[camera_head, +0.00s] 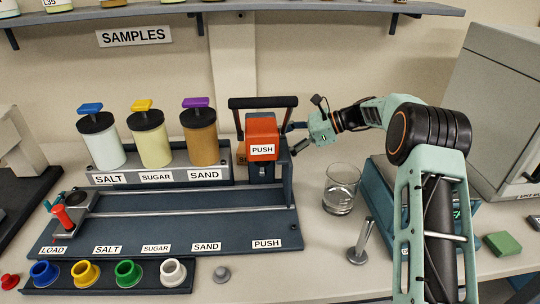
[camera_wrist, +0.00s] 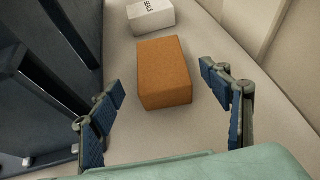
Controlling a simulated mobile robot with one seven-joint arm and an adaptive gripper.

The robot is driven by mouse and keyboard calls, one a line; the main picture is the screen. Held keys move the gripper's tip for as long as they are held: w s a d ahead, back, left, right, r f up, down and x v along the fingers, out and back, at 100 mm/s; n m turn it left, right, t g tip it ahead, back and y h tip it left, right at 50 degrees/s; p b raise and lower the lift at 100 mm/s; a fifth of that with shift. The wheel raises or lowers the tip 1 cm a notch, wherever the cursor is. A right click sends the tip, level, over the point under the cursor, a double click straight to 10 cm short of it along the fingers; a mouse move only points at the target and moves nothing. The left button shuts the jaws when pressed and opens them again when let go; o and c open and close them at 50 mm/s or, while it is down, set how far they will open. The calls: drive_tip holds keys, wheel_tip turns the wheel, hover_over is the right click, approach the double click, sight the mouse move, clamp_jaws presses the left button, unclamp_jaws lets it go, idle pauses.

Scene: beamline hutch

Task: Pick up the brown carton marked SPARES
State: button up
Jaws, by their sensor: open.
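The brown carton (camera_wrist: 163,72) lies on the bench in the middle of the wrist view, with no marking readable on its visible faces. In the head view only a strip of the brown carton (camera_head: 241,150) shows behind the orange PUSH unit, with part of a dark letter on it. My gripper (camera_head: 296,139) is behind and right of the PUSH unit, partly hidden by it. In the wrist view my gripper (camera_wrist: 161,78) is open and empty, one finger on each side of the carton in the picture. I see no finger touching it.
A white box (camera_wrist: 151,16) stands just beyond the carton. The orange PUSH unit (camera_head: 262,128) and its dark frame stand close by. The SALT, SUGAR and SAND jars (camera_head: 152,138) are to the left. A glass (camera_head: 341,188) stands right of the frame.

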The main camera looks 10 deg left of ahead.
sight(240, 152)
drive_tip(key=shift+a+f+m+y, duration=0.15)
drive_tip(key=shift+a+m+y, duration=0.15)
drive_tip(key=shift+a, duration=0.25)
drive_tip(key=shift+a+f+g, duration=0.15)
drive_tip(key=shift+a+g, duration=0.15)
drive_tip(key=b+x, duration=0.1)
drive_tip(key=x, duration=0.9)
drive_tip(key=shift+w+a, duration=0.1)
drive_tip(key=shift+r, duration=0.2)
drive_tip(key=c, duration=1.5)
